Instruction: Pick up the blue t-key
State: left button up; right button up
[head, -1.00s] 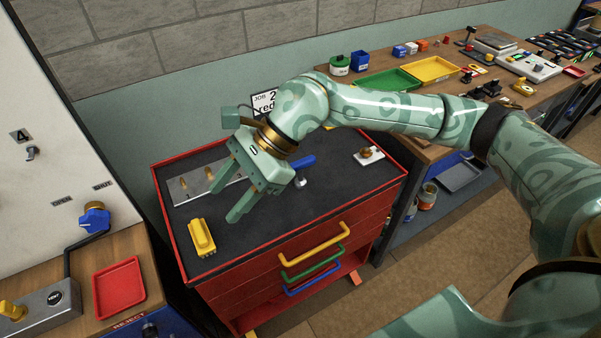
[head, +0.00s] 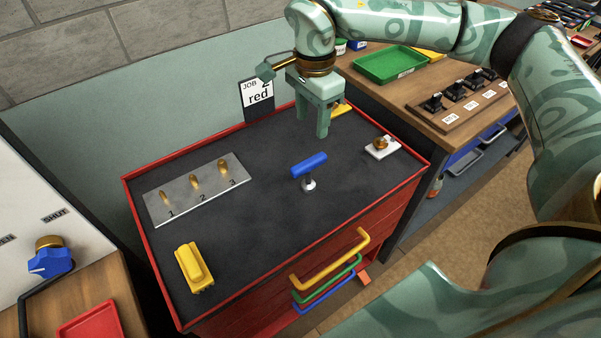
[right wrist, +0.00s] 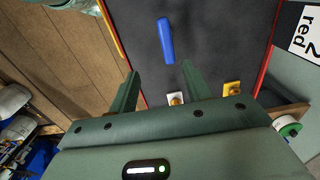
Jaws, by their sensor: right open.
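The blue t-key (head: 309,166) stands upright on the dark top of the red cabinet, its blue bar on top of a short metal shaft. It also shows in the right wrist view (right wrist: 165,40), beyond the fingertips. My right gripper (head: 318,118) is open and empty, above and slightly behind the t-key in the head view, not touching it. Its two fingers show in the right wrist view (right wrist: 160,80), pointing toward the key's side of the cabinet top. My left gripper is not in view.
On the cabinet top are a metal plate (head: 197,190) with brass pegs numbered 1 to 3, a yellow block (head: 193,267) and a white block with a brass knob (head: 382,147). A "JOB 2 red" card (head: 257,92) stands at the back edge. Dark space around the key is clear.

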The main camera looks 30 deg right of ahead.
aim_at(309, 169)
jog(key=f+b, duration=0.1)
jog(key=f, duration=0.3)
jog(key=w+f+b, duration=0.1)
jog(key=f, duration=0.3)
jog(key=f+b, duration=0.1)
jog(key=f, duration=0.3)
jog(key=shift+w+f, duration=0.2)
jog(key=shift+f, duration=0.05)
jog(key=f, duration=0.2)
jog(key=f+b, duration=0.1)
jog(key=f, duration=0.2)
jog(key=shift+w+d+f+b, duration=0.1)
jog(key=shift+d+f+b, duration=0.2)
jog(key=shift+d+b, duration=0.05)
jog(key=shift+r, duration=0.1)
grip_shut()
